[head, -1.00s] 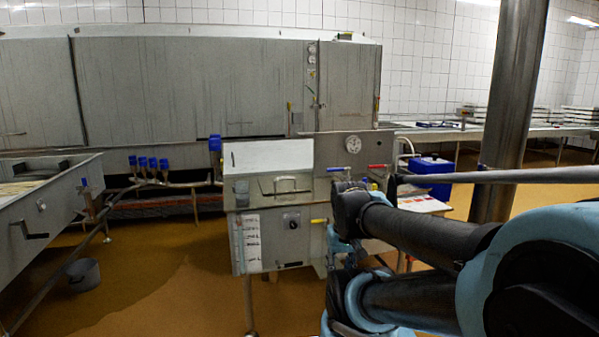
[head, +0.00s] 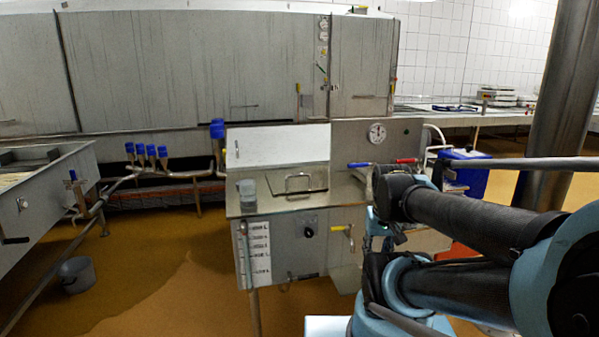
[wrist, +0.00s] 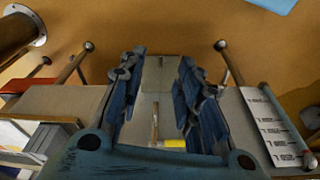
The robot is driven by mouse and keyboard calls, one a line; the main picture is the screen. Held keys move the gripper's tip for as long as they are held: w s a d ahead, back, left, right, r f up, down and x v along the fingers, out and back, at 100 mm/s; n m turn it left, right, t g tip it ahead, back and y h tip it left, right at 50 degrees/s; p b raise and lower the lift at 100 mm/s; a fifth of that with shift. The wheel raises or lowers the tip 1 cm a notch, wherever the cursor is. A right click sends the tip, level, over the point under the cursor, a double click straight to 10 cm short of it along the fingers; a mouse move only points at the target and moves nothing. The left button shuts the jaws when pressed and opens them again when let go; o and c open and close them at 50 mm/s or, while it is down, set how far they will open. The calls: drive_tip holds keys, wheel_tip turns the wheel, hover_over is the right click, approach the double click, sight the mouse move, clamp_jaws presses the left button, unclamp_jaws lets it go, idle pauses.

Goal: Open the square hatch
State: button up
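The square hatch (head: 285,185) is a flat metal lid with a raised bar handle (head: 299,182) on top of the steel cabinet (head: 295,221). It lies flat and looks closed in the head view. My gripper (wrist: 161,66) shows in the wrist view with its two blue fingers spread apart and nothing held between them. A grey plate and part of the cabinet show beyond the fingers. I cannot tell the hatch in the wrist view. In the head view my arm fills the right side, and the gripper cannot be made out there.
A clear container (head: 247,193) stands beside the hatch, left of it. Blue and red handled valves (head: 406,161) are at the cabinet's right, and a yellow lever (head: 341,228) is on its front.

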wheel_tip(320, 180, up, 27)
drive_tip(key=n, duration=2.1)
hover_over(295, 175)
drive_tip(key=s+d, duration=0.2)
drive_tip(key=s, duration=0.1)
drive_tip(key=shift+y, duration=0.3)
drive_tip(key=w+f, duration=0.1)
drive_tip(key=f, duration=0.4)
drive_tip(key=w+f, duration=0.1)
drive_tip(key=f, duration=0.5)
drive_tip(key=w+f, duration=0.1)
drive_tip(key=f, duration=0.4)
drive_tip(key=shift+w+a+f, duration=0.25)
drive_tip(key=shift+w+f, duration=0.05)
drive_tip(key=shift+f, duration=0.05)
clamp_jaws()
